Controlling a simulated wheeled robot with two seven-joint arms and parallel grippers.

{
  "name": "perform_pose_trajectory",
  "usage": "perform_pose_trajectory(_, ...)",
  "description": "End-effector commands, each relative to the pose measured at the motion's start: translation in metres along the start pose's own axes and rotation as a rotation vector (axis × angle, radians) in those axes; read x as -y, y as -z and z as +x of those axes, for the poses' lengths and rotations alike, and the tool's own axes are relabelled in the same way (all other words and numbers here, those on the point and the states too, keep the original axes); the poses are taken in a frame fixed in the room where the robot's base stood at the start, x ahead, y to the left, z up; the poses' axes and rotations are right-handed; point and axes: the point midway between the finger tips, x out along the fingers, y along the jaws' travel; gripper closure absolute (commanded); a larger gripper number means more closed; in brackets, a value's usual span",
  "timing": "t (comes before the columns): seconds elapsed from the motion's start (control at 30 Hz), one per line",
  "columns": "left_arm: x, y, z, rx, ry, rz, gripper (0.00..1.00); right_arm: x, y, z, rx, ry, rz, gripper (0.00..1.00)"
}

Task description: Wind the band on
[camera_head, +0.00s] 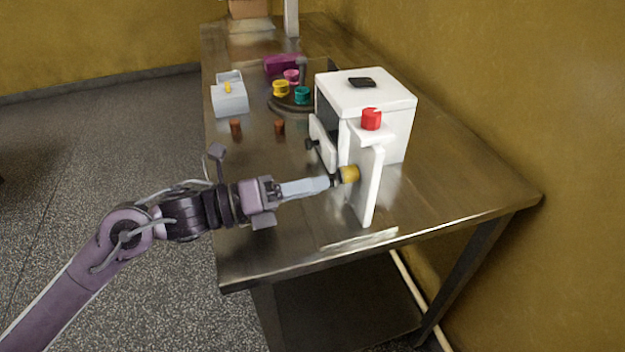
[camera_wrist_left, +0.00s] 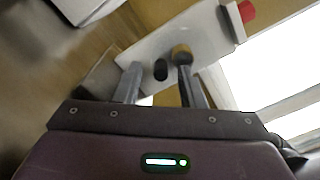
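The white enrober machine (camera_head: 391,102) stands on the steel table, with a red knob (camera_head: 371,119) on top of its front upright panel (camera_head: 368,190). A brass-coloured knob (camera_head: 349,174) sticks out of that panel towards my left gripper. A black knob (camera_head: 311,144) shows on a white part farther back. My left gripper (camera_head: 328,183) reaches in from the left, its fingertips close to the brass knob. In the left wrist view its fingers (camera_wrist_left: 158,75) stand apart. A dark round end (camera_wrist_left: 160,70) shows between them, and the brass knob (camera_wrist_left: 182,53) shows by the right finger. Contact cannot be told. My right gripper is out of view.
A dark round stand (camera_head: 290,104) holds yellow, teal and pink pots behind the arm. Two brown pieces (camera_head: 236,127) (camera_head: 280,127) stand nearer, beside a grey box (camera_head: 229,98) with a yellow top piece. A purple box (camera_head: 284,65) lies farther back. The front left tabletop is clear.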

Motion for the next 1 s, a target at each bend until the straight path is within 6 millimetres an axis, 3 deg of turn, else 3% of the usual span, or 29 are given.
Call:
perform_pose_trajectory(0.37, -0.0001, 0.0001, 0.0092, 0.000, -0.001, 0.001, 0.64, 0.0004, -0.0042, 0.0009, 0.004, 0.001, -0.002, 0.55)
perform_pose_trajectory(0.67, -0.0001, 0.0000, 0.0089, 0.000, -0.001, 0.001, 1.00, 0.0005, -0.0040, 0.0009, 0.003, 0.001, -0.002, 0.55)
perform_pose_trajectory(1.0, -0.0016, 0.0003, 0.0088, 0.000, -0.001, 0.017, 1.00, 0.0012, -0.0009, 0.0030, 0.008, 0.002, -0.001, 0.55)
